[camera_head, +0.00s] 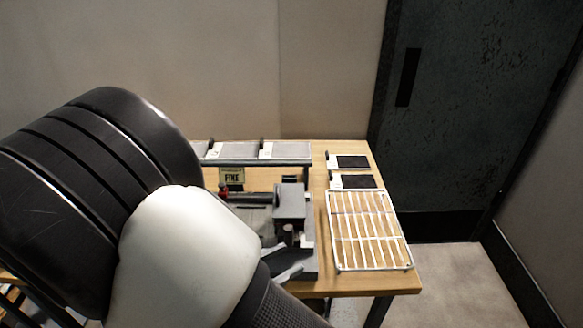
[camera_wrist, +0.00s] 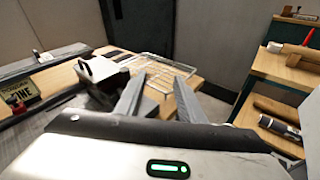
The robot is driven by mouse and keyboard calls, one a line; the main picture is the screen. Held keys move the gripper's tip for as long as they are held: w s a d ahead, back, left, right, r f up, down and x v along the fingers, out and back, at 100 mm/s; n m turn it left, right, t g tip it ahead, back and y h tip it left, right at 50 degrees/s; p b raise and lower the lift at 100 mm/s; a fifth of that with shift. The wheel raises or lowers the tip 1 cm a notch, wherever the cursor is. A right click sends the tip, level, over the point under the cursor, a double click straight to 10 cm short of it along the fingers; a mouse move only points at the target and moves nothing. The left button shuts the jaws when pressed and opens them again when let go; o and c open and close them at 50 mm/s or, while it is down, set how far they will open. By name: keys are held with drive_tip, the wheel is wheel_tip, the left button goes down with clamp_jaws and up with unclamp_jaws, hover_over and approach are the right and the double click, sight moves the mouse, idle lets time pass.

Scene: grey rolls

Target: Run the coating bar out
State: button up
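A grey coating device stands on the wooden table, with a raised grey block (camera_head: 290,203) at its right end. The block (camera_wrist: 100,68) also shows in the wrist view, left of my fingers. A dark bar (camera_head: 255,196) with a red part at its left end runs left from the block; I cannot tell for certain that it is the coating bar. My gripper (camera_wrist: 157,97) is open, its two grey fingers apart with nothing visibly held between them. In the head view my arm hides most of the gripper and the device's left part.
A white wire rack (camera_head: 370,230) lies on the table's right side, with two dark panels (camera_head: 352,162) behind it. A sign reading FINE (camera_head: 231,178) stands below a raised rail (camera_head: 250,162). A wooden shelf unit (camera_wrist: 285,68) holding tools stands at right in the wrist view.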

drive_tip(key=a+f+n+t+y, duration=0.2)
drive_tip(key=a+f+n+t, duration=0.2)
drive_tip(key=a+n+t, duration=0.15)
drive_tip(key=b, duration=0.1)
hover_over(297, 240)
drive_tip(key=shift+g, duration=0.25)
drive_tip(key=shift+c, duration=0.5)
clamp_jaws()
